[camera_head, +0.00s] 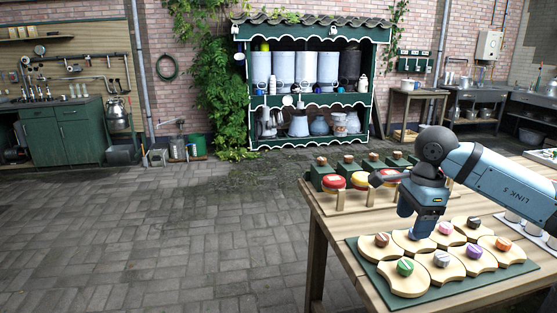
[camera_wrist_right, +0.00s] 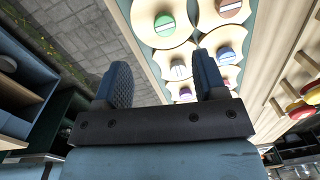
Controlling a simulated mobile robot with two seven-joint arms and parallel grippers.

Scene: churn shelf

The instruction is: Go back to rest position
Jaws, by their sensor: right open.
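My right gripper (camera_head: 423,226) hangs over the green board (camera_head: 362,246) on the wooden table, its fingers pointing down among the pale wooden discs (camera_head: 402,284). In the right wrist view the same gripper (camera_wrist_right: 165,82) shows its two dark fingers well apart, with nothing between them. The discs carry coloured knobs, among them a green knob (camera_head: 405,267), a purple knob (camera_head: 475,252) and an orange knob (camera_head: 503,243). Whether the fingertips touch a disc I cannot tell. My left gripper is not in view.
Behind the board, a rack with red and yellow round pieces (camera_head: 359,179) stands on the table, close to my right wrist. The table's left edge (camera_head: 325,228) borders open paved floor (camera_head: 190,235). A green shelf (camera_head: 310,99) with white containers stands against the brick wall.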

